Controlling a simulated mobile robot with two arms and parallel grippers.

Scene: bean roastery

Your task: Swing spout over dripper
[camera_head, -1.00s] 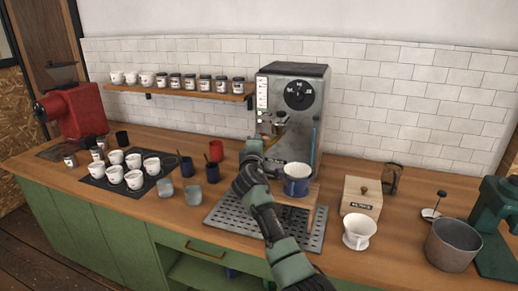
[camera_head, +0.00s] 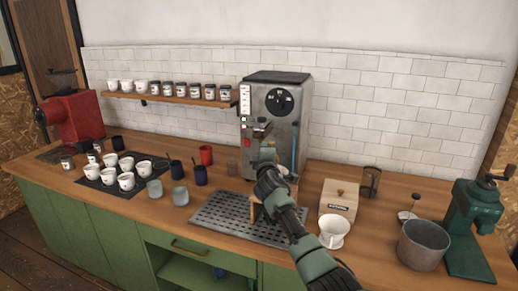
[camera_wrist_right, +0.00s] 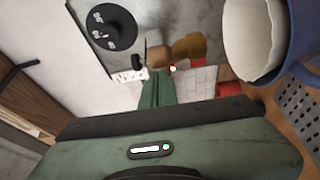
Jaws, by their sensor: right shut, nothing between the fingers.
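The machine (camera_head: 272,100) is a grey steel box with a dark dial, standing against the tiled wall. In the wrist view a blurred brass-brown part (camera_wrist_right: 190,47), possibly the spout, is beyond my fingers; I cannot tell its exact shape or angle. The blue dripper (camera_wrist_right: 288,68) with a white filter is at the upper right of the wrist view. In the head view my arm hides it. My right gripper (camera_head: 267,154) is shut and empty, in front of the machine. Its green fingers (camera_wrist_right: 155,90) are together in the wrist view. My left gripper is not in view.
A wooden stand (camera_head: 257,212) and a perforated drip tray (camera_head: 225,216) are below my right arm. A white dripper (camera_head: 334,232), a wooden box (camera_head: 338,201) and a grey bucket (camera_head: 422,246) stand to the right. Several cups stand on the left.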

